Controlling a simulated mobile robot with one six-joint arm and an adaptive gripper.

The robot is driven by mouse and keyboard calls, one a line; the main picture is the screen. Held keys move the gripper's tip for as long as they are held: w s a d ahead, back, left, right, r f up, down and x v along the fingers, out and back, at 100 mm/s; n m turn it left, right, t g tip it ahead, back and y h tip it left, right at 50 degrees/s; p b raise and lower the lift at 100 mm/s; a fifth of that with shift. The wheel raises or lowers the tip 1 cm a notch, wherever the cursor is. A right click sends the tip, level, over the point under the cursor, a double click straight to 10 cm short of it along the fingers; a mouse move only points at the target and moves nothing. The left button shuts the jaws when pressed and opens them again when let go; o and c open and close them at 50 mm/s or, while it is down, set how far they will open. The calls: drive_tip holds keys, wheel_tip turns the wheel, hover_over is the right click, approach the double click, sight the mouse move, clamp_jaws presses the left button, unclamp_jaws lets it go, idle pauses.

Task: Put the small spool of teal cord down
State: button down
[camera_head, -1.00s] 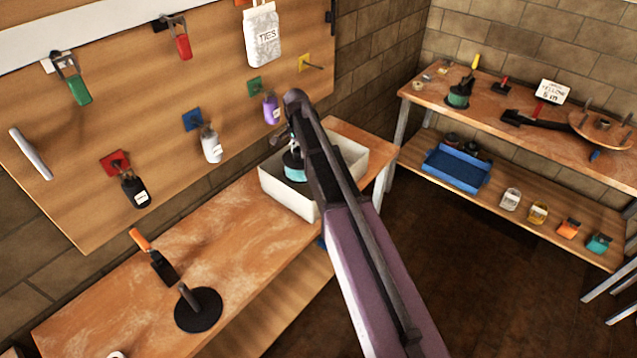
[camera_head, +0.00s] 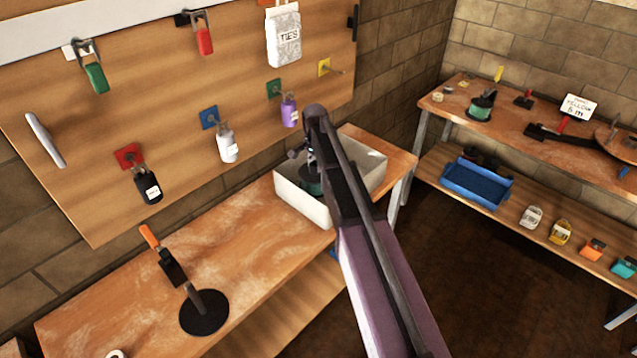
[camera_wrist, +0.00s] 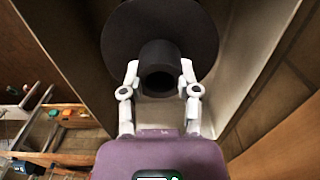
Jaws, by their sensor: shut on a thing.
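The small spool of teal cord (camera_head: 312,187) is inside the white open box (camera_head: 296,206) at the right end of the near bench. My arm partly hides it. In the wrist view, the spool's black flange (camera_wrist: 205,28) and hub fill the top, and the cord does not show. My gripper (camera_wrist: 159,70) is shut on the black hub, one finger on each side. In the head view, my gripper (camera_head: 312,158) is above the spool, mostly hidden. I cannot tell whether the spool touches the box floor.
The near bench (camera_head: 130,290) holds a black disc with a post (camera_head: 204,312) and an orange-handled tool (camera_head: 165,258). The pegboard (camera_head: 180,110) behind has hanging bottles and clips. The far bench (camera_head: 450,105) carries another green spool (camera_head: 480,108), with a blue tray (camera_head: 475,190) below.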

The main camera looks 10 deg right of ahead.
sight(315, 177)
drive_tip(key=shift+f+b, duration=0.65)
drive_tip(key=shift+f, duration=0.35)
drive_tip(key=shift+f+b, duration=1.9)
drive_tip(key=shift+f, duration=0.1)
drive_tip(key=shift+c, duration=1.7)
unclamp_jaws()
drive_tip(key=shift+r, duration=0.25)
wheel_tip(315, 177, up, 12)
drive_tip(key=p, duration=1.2)
drive_tip(key=shift+f, duration=0.1)
